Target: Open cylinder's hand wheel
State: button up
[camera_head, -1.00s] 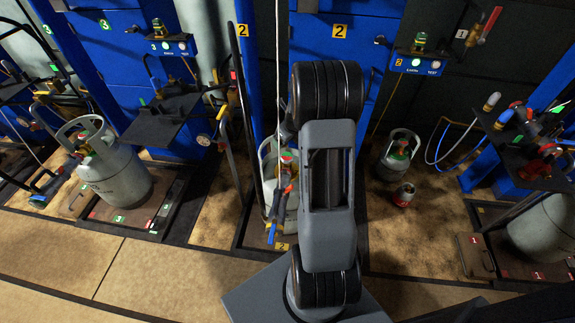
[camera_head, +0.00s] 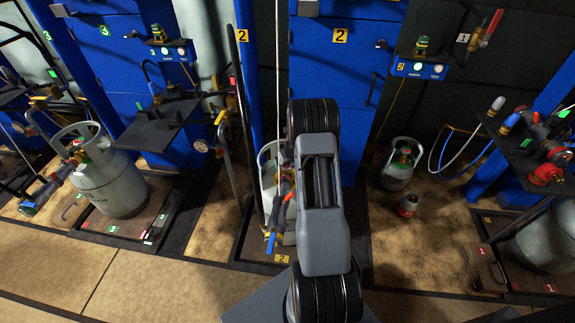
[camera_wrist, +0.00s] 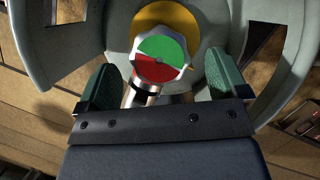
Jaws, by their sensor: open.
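The hand wheel (camera_wrist: 162,60) shows in the wrist view, with a green upper half, a red lower half and a pale scalloped rim. It sits on a metal valve inside the cylinder's grey-green collar (camera_wrist: 235,25). My gripper (camera_wrist: 163,76) is open, with one green finger pad to the left of the wheel and one to the right. Gaps show between the pads and the wheel. In the head view, the grey cylinder (camera_head: 267,172) at station 2 stands partly behind my arm. My arm hides my gripper and most of the valve there.
A grey cylinder (camera_head: 115,185) stands at station 3 on the left, and another (camera_head: 548,238) at station 1 on the right. A dark post (camera_head: 243,110) rises left of station 2.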

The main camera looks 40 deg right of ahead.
jog(key=shift+w+f, duration=0.25)
jog(key=shift+f, duration=0.3)
jog(key=c, duration=0.9)
